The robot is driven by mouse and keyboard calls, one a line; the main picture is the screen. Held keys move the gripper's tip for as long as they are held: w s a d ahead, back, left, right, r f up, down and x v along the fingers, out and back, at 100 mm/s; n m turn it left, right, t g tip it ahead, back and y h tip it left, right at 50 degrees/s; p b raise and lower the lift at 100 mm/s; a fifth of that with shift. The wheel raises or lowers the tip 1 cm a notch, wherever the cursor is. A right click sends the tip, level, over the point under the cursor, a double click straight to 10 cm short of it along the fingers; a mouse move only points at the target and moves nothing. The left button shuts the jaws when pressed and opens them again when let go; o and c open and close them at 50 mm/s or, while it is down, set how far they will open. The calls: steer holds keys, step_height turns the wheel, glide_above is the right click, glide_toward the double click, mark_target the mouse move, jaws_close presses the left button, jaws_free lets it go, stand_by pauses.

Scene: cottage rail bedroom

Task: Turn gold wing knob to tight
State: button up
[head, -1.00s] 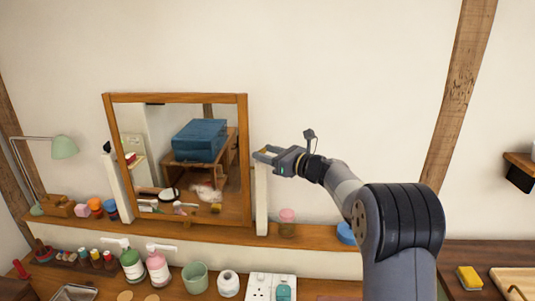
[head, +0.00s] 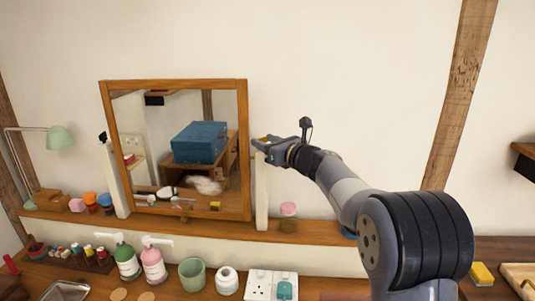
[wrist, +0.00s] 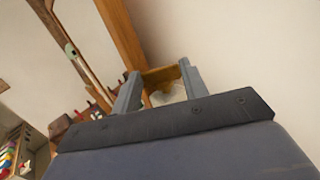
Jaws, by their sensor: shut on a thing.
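The wooden-framed tilting mirror (head: 173,82) stands on the shelf between two pale posts. The gold wing knob (head: 262,139) is at the top of the right post (head: 262,190), beside the mirror frame. My gripper (head: 266,144) reaches it from the right and is shut on it. In the wrist view the gold knob (wrist: 162,75) shows as a flat bar between the two fingers, which touch its ends. My fingers partly hide the knob, and I cannot read how tight it is. A black knob (head: 103,137) sits on the left post.
A pink-lidded jar (head: 288,210) stands on the shelf below my gripper. A green lamp (head: 60,137) is at far left.

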steer(key=shift+s+a+f+m+t+h+b, duration=0.1)
steer(key=shift+s+a+m+t+h+b, duration=0.1)
steer(key=shift+m+t+h+b, duration=0.7)
steer(key=shift+b, duration=0.4)
steer(key=shift+w, duration=0.1)
steer(key=o, duration=1)
steer(key=shift+d, duration=0.1)
steer(key=b+v, duration=0.2)
steer(key=v, duration=0.9)
steer(key=shift+r+b, duration=0.3)
steer(key=shift+b, duration=0.1)
steer(key=shift+c, duration=0.4)
